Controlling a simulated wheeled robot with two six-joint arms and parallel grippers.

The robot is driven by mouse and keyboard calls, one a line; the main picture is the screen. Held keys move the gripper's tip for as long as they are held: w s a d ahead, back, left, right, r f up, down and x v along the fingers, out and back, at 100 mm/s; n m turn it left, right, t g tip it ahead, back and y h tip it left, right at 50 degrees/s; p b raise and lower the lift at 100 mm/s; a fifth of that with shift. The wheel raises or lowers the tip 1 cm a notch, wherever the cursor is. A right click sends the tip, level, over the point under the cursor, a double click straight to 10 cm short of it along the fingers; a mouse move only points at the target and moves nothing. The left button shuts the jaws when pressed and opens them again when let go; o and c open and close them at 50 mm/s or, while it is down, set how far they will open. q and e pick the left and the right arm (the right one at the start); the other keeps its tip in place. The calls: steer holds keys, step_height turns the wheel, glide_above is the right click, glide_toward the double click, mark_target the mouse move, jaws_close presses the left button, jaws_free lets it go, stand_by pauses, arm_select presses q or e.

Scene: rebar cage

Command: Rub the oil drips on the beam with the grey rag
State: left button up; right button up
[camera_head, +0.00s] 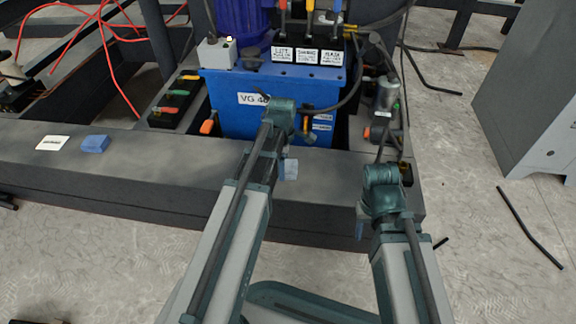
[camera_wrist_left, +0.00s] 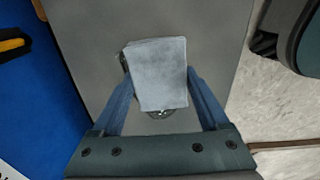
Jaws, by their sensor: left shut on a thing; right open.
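My left gripper (camera_head: 286,158) is shut on the grey rag (camera_head: 290,170), low over the dark grey beam (camera_head: 190,165) in front of the blue tank. In the left wrist view the rag (camera_wrist_left: 158,75) is a pale folded pad between the two blue fingers, over the beam's flat top (camera_wrist_left: 215,45). Dark glossy oil (camera_wrist_left: 160,114) shows at the rag's near edge, with another dark bit at its left edge. The rag hides whatever is under it; contact is hard to tell. My right gripper (camera_head: 362,228) is open and mostly hidden by its wrist, by the beam's right end.
The blue tank (camera_head: 222,95) stands close behind the beam, with levers and hoses on top. A black tray with coloured handles (camera_head: 172,108) lies left of it.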

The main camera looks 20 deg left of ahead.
arm_select(q)
steer(key=shift+s+a, duration=0.2)
steer(key=shift+a, duration=0.85)
steer(key=shift+a, duration=0.1)
steer(key=shift+s+a, duration=0.2)
steer(key=shift+a, duration=0.9)
steer(key=shift+s+a, duration=0.25)
steer(key=shift+a, duration=0.85)
steer(key=shift+s+a, duration=0.2)
steer(key=shift+a, duration=0.9)
steer(key=shift+w, duration=0.15)
steer(key=shift+w+a+f, duration=0.1)
steer(key=shift+w+a, duration=0.05)
steer(key=shift+w, duration=0.85)
steer(key=shift+w+d, duration=0.15)
steer(key=shift+d, duration=0.75)
steer(key=shift+w+d, duration=0.15)
steer(key=shift+d, duration=0.75)
